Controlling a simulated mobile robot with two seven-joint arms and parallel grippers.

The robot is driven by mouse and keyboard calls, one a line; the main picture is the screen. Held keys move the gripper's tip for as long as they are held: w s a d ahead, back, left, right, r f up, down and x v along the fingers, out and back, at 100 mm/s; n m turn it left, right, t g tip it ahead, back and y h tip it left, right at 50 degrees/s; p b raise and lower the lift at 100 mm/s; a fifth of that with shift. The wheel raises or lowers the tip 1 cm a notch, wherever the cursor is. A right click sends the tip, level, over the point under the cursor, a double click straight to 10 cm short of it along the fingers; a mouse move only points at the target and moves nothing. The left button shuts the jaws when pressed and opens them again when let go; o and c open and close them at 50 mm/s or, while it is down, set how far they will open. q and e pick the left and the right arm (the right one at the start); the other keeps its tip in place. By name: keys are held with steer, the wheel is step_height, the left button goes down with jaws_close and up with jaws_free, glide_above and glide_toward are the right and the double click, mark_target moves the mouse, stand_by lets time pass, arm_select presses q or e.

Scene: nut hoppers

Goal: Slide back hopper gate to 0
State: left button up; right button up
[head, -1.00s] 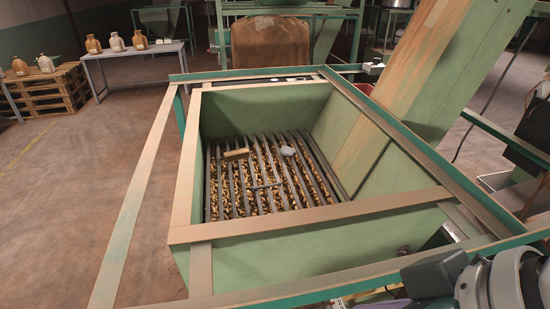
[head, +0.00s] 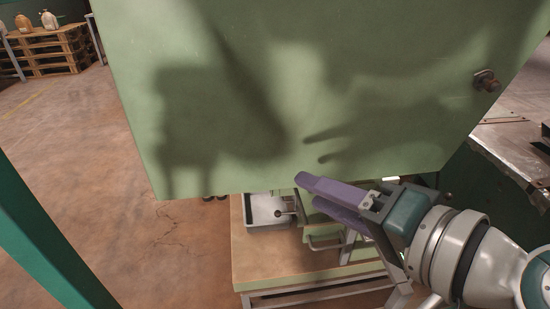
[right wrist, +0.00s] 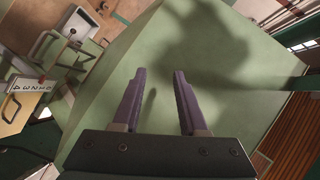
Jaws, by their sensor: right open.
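The green hopper body (head: 330,90) fills the upper middle of the head view, with shadows across it. Its lower edge is above a small bench. Under it I see a green part with a grey bar handle (head: 325,245); I cannot tell for certain that this is the gate. A white scale plate with dark marks (right wrist: 30,86) shows at the left of the right wrist view, its marks hard to read. My right gripper (head: 308,190) is open and empty by the hopper's lower edge. Its purple fingers (right wrist: 160,88) are in front of the green wall. My left gripper is not in view.
A wooden-topped bench (head: 262,270) stands below the hopper with a pale tray (head: 266,212) on it. A green frame post (head: 45,235) crosses the lower left. A bolt (head: 486,84) sticks out of the hopper wall.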

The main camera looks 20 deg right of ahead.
steer(key=w+d+f+m+t+h+b, duration=0.1)
steer(key=d+f+m+h+b, duration=0.15)
steer(key=f+b, duration=0.55)
steer(key=w+d+f+m+t+h+b, duration=0.1)
steer(key=d+f+m+b, duration=0.25)
steer(key=f+b, duration=0.5)
steer(key=m+h+b, duration=0.4)
steer(key=m+b, duration=0.1)
steer(key=b, duration=0.2)
glide_toward(330, 247)
steer(key=w, duration=0.1)
arm_select(q)
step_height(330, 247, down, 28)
steer(key=b, duration=0.1)
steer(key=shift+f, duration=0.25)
arm_select(e)
steer(key=shift+n+g, duration=0.3)
steer(key=x, duration=0.9)
steer(key=shift+w+d+f, duration=0.1)
steer(key=shift+w+d, duration=0.05)
steer(key=shift+d, duration=0.15)
steer(key=shift+c, duration=0.2)
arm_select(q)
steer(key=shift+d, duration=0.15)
arm_select(e)
jaws_close()
arm_select(q)
steer(key=shift+b, duration=0.3)
